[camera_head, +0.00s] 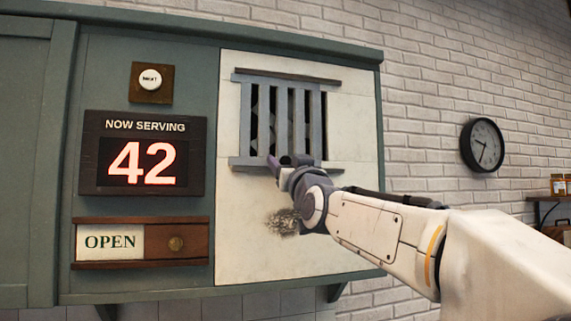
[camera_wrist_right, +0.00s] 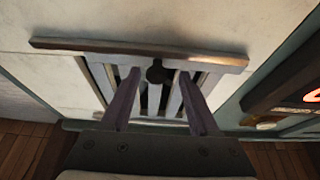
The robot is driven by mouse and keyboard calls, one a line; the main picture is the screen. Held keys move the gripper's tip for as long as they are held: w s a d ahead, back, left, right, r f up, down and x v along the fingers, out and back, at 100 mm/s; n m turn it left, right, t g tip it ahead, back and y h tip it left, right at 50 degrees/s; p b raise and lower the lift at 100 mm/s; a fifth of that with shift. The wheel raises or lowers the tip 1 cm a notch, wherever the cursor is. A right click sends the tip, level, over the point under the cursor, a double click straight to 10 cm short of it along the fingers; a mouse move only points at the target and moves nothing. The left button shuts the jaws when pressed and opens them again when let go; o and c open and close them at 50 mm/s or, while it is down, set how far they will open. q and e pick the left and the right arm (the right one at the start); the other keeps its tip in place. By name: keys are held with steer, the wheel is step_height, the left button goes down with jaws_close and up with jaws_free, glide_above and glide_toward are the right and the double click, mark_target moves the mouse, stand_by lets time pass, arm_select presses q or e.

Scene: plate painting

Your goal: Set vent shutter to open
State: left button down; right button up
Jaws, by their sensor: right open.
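The vent shutter (camera_head: 299,122) is a grey frame of upright slats on a cream wall panel. Dark gaps show between the slats. My right gripper (camera_head: 280,162) is at the shutter's lower rail in the head view, and its arm hides part of that rail. In the right wrist view, the two fingers of my right gripper (camera_wrist_right: 158,76) are apart. A dark round knob (camera_wrist_right: 157,73) on the shutter (camera_wrist_right: 152,98) appears between the fingertips; I cannot tell whether they touch it. My left gripper is not in view.
Left of the panel are a NEXT button (camera_head: 150,79), a NOW SERVING display (camera_head: 142,164) reading 42, and an OPEN sign (camera_head: 109,242) with a round knob beside it. A clock (camera_head: 482,145) hangs on the brick wall at right. A dark scuffed patch (camera_head: 283,222) marks the panel.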

steer(key=b+v, duration=0.6)
steer(key=v, duration=0.4)
steer(key=shift+d, duration=0.1)
steer(key=s+a+f+n+g+b, duration=0.1)
steer(key=s+a+f+g, duration=0.2)
steer(key=f, duration=0.9)
steer(key=s+a+f+n+g+y+b, duration=0.15)
steer(key=a+f+g, duration=0.3)
steer(key=f, duration=0.75)
steer(key=s+a+f+n+g, duration=0.15)
steer(key=f+g, duration=0.35)
steer(key=f, duration=0.7)
steer(key=s+d+f+g+h+b, duration=0.1)
steer(key=s+d+f+g, duration=0.3)
steer(key=s+f, duration=0.8)
steer(key=s+d+f+g+h+b, duration=0.1)
steer(key=s+d+f+g+h, duration=0.2)
steer(key=s+f, duration=0.9)
steer(key=shift+d+f+n+g+h, duration=0.35)
steer(key=shift+g+h, duration=0.4)
steer(key=shift+g, duration=0.5)
